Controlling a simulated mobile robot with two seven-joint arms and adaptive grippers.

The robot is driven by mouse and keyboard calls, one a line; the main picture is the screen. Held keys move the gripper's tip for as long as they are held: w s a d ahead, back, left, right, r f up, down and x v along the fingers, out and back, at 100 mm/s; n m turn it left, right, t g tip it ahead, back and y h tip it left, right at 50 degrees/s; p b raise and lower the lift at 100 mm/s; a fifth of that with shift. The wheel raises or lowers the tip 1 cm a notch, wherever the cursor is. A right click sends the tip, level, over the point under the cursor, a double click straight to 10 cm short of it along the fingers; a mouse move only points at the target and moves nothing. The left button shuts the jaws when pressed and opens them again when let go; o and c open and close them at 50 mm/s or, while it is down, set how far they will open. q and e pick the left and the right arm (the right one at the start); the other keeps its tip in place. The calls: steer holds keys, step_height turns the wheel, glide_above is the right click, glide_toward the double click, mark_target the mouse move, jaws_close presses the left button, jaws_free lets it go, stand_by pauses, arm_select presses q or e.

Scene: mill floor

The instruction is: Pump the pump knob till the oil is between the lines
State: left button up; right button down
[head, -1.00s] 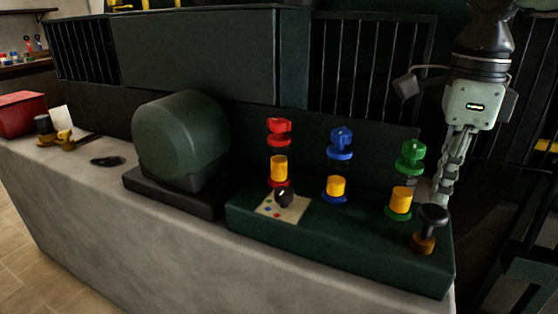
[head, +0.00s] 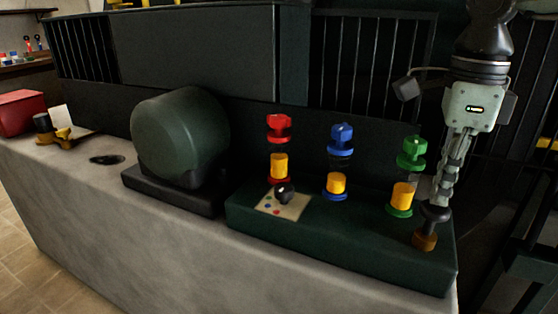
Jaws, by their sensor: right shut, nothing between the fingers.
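The pump knob (head: 436,212) is a black mushroom-shaped knob on a brass collar (head: 424,241) at the right end of a dark green block. Three sight glasses hold yellow oil: one with a red cap (head: 279,124), one with a blue cap (head: 342,133) and one with a green cap (head: 411,148). The level lines are too small to make out. My right gripper (head: 443,194) is shut and empty, pointing down, its tips at the top of the pump knob in the picture. I cannot tell whether they touch. My left gripper is not in view.
A small black dial (head: 284,193) sits on a pale plate with coloured dots on the block (head: 330,240). A rounded dark green housing (head: 180,138) stands to the left. A red box (head: 20,113) and a yellow tool (head: 62,137) lie at the far left.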

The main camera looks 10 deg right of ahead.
mark_target(436, 206)
steer(key=shift+f+b, duration=1.35)
steer(key=shift+f, duration=0.3)
steer(key=shift+r, duration=0.1)
steer(key=shift+r+p, duration=1.55)
steer(key=shift+r, duration=0.6)
steer(key=shift+f, duration=0.25)
